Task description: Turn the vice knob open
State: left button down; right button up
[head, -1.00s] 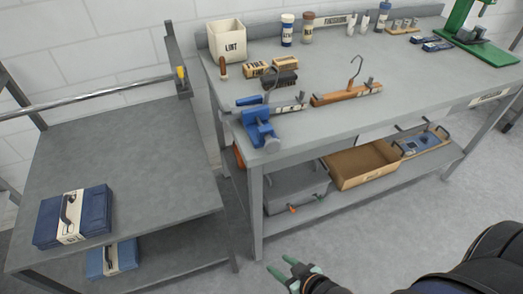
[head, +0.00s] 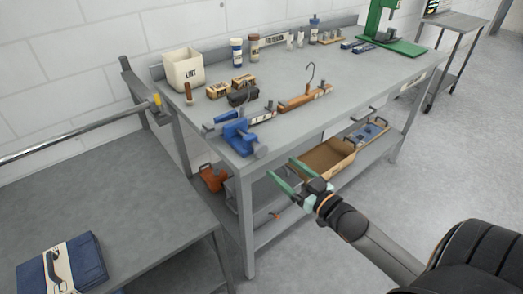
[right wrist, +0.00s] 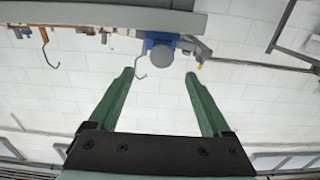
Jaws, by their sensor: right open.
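The blue vice (head: 238,137) is fixed at the near left corner of the grey workbench. Its grey round knob (head: 261,151) faces out over the bench's front edge. In the right wrist view the knob (right wrist: 161,53) shows end-on as a grey disc, with the blue vice body (right wrist: 160,38) behind it. My right gripper (head: 281,172) is open and empty, in front of the bench, lower than the knob and to its right. In the right wrist view its green fingers (right wrist: 160,85) stand apart, with the knob beyond their tips and between their lines. My left gripper is not seen.
The workbench (head: 330,105) carries a lint box (head: 183,69), bottles, small boxes and a wooden-handled hook tool (head: 305,97). A cardboard tray (head: 328,157) sits on the lower shelf. A side table (head: 110,195) with a blue case (head: 62,265) stands left.

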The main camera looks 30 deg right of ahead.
aim_at(262, 153)
jog(key=w, duration=0.6)
jog(key=w+a, duration=0.1)
jog(key=w, duration=0.3)
jog(key=shift+a+f, duration=0.1)
grip_shut()
dwell(0.5)
